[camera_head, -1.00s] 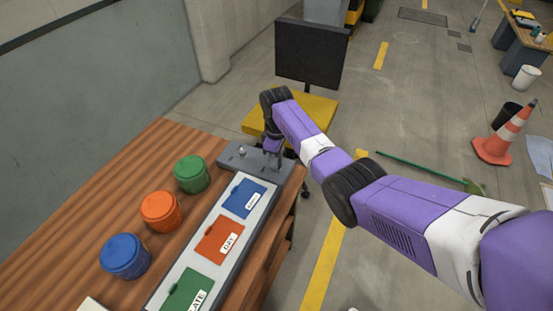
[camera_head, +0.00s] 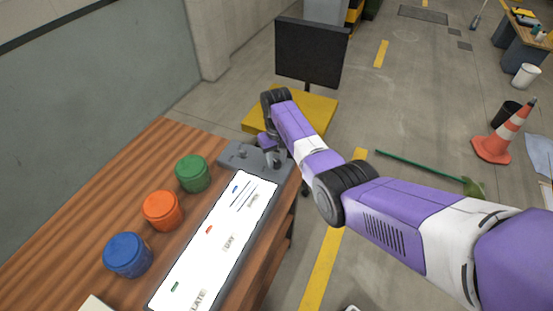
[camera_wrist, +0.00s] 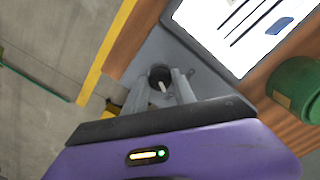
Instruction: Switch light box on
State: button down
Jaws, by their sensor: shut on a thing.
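The light box (camera_head: 236,157) lies along the right side of the wooden table, and its long panel glows bright white. The labelled film pieces on it look washed out, with small coloured patches still showing. Its grey far end also shows in the wrist view (camera_wrist: 208,78). My gripper (camera_head: 270,158) is low over that grey end. In the wrist view my gripper (camera_wrist: 161,80) has its two fingers close around a small switch lever (camera_wrist: 162,84) with a dark round base. The exact contact is partly hidden by the fingers.
Green (camera_head: 193,173), orange (camera_head: 163,211) and blue (camera_head: 127,255) round canisters stand in a row left of the light box. A dark monitor (camera_head: 311,54) and a yellow platform (camera_head: 318,112) are beyond the table. An orange cone (camera_head: 499,140) stands on the floor at right.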

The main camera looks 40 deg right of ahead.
aim_at(276, 162)
jog(key=shift+m, duration=0.3)
dwell(0.4)
jog(key=c, duration=1)
grip_release()
notch_tip(276, 162, up, 8)
jog(key=shift+f, duration=0.1)
